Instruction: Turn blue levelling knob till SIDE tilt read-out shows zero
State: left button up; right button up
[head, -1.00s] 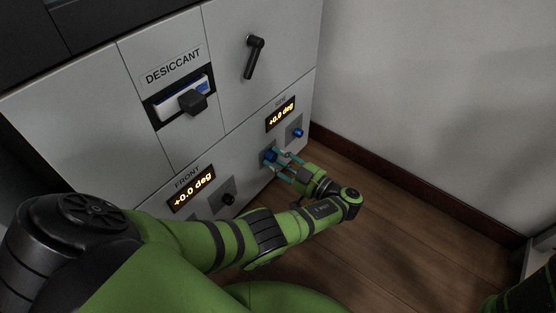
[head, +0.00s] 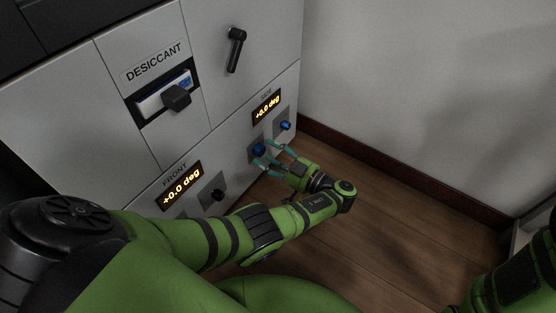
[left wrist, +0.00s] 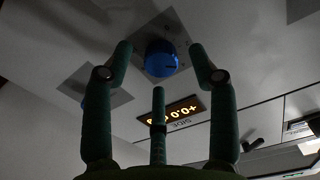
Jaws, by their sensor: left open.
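The SIDE tilt read-out (head: 267,106) glows amber on the white cabinet and appears to show +0.0 deg. It shows upside down in the left wrist view (left wrist: 172,112), partly behind a finger. Two blue knobs sit below it on grey plates: a left one (head: 258,150) and a right one (head: 285,125). My left gripper (head: 269,154) is open in front of the left knob, its teal fingers spread apart. In the left wrist view a blue knob (left wrist: 161,59) lies between the spread fingertips with visible gaps. My right gripper is out of view.
A DESICCANT drawer (head: 165,95) and a black handle (head: 236,50) are above. Wooden floor (head: 400,210) and a bare wall are to the right.

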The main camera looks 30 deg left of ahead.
pick_arm(q)
jog(key=d, duration=0.6)
jog(key=shift+s+d, duration=0.15)
jog(key=shift+s, duration=0.1)
